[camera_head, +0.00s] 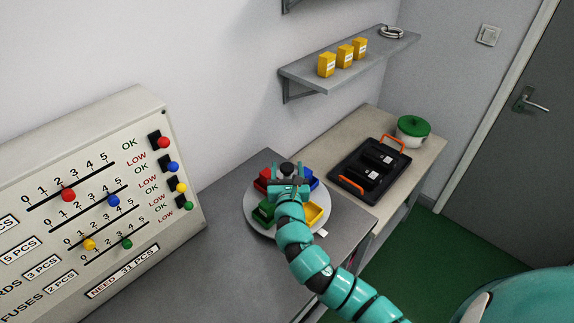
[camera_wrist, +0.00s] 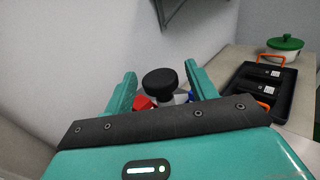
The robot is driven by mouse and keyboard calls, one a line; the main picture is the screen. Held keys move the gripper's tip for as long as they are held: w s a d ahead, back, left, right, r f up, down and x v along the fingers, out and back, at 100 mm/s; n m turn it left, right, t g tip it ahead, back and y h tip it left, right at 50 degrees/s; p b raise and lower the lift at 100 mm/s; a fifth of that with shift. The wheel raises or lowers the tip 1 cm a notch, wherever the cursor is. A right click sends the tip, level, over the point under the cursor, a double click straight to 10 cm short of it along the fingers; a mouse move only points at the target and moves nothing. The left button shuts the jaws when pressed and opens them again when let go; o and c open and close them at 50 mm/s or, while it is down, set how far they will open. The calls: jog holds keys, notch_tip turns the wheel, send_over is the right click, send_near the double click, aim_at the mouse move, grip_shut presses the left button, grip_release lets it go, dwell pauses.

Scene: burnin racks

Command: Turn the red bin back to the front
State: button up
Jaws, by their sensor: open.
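A round grey turntable (camera_head: 252,215) stands on the dark grey bench. It carries a red bin (camera_head: 264,178) at the back left, a blue bin (camera_head: 311,180) at the back right, a green bin (camera_head: 264,214) at the front left and a yellow bin (camera_head: 314,213) at the front right. A black knob (camera_wrist: 160,85) rises at the turntable's middle. My gripper (camera_wrist: 160,88) is open, with the knob showing between its two teal fingers; I cannot tell whether they touch it. The red bin (camera_wrist: 143,103) is mostly hidden behind my gripper in the wrist view.
A sloped panel (camera_head: 90,190) with coloured sliders stands at the left. A black tray (camera_head: 368,172) with orange handles and a green-lidded pot (camera_head: 412,130) stand on the right bench. A wall shelf (camera_head: 345,65) holds yellow boxes. A white tag (camera_head: 322,233) lies at the turntable's front edge.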

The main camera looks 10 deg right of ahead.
jog(key=shift+w+d+f, duration=0.1)
jog(key=shift+w, duration=0.4)
jog(key=shift+c, duration=0.3)
grip_shut()
